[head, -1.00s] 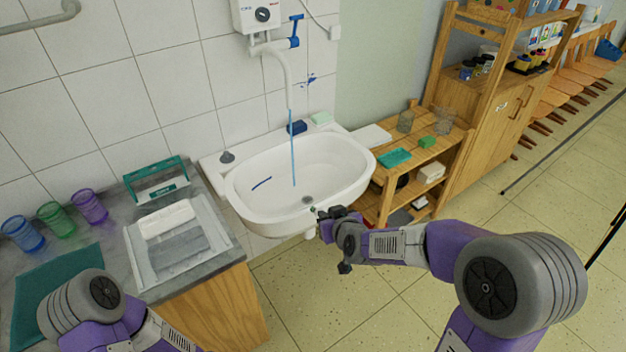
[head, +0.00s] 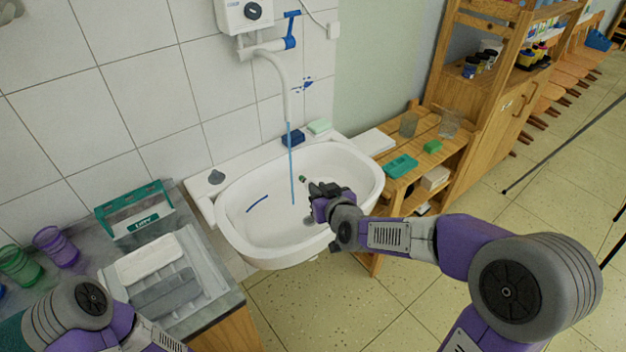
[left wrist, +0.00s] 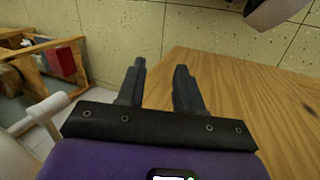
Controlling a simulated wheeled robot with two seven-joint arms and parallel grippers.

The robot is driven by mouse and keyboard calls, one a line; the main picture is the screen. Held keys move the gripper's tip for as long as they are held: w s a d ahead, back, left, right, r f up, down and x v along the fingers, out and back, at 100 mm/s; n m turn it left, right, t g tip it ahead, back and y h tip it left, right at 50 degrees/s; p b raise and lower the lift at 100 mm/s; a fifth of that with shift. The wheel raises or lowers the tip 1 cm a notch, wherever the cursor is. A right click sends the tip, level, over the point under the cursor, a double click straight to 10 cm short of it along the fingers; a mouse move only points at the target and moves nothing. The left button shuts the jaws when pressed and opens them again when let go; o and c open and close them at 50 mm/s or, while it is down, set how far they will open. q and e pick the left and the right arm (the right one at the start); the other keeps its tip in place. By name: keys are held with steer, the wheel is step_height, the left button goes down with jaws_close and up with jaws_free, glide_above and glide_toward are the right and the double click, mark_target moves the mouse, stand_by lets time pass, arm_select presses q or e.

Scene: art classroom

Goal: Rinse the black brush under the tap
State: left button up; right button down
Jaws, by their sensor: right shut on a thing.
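My right gripper (head: 316,192) is shut and reaches over the right part of the white basin (head: 232,232). Only a small dark end of what it holds, taken as the black brush (head: 302,179), shows beyond the fingers; the rest is hidden. The end is just right of the thin blue water stream (head: 291,160), apart from it in the picture. The stream falls from the white tap spout (head: 283,80), which has a blue lever (head: 292,32). My left gripper (left wrist: 160,70) is open and empty in the left wrist view, beside a wooden surface.
A blue streak (head: 257,203) marks the basin's left inside. A dark blue block (head: 292,138) and a pale green bar (head: 319,127) lie on the back rim. The left counter holds a tray (head: 207,283) and tumblers (head: 58,247). A wooden shelf (head: 455,140) stands right.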

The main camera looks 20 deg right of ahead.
steer(key=shift+w+r, duration=0.15)
steer(key=shift+w, duration=0.3)
steer(key=w, duration=0.3)
steer(key=shift+w+a+b, duration=0.15)
steer(key=shift+w+b, duration=0.05)
steer(key=shift+b, duration=0.1)
arm_select(q)
steer(key=shift+s+f, duration=0.25)
steer(key=shift+f, duration=0.05)
arm_select(e)
glide_above(303, 177)
steer(key=shift+s, duration=0.15)
arm_select(q)
steer(key=shift+f+b, duration=0.3)
steer(key=shift+b, duration=0.05)
arm_select(e)
steer(key=shift+d, duration=0.35)
stand_by(1.0)
arm_select(q)
steer(key=shift+r, duration=0.25)
arm_select(e)
steer(key=shift+a, duration=0.35)
steer(key=shift+s, duration=0.1)
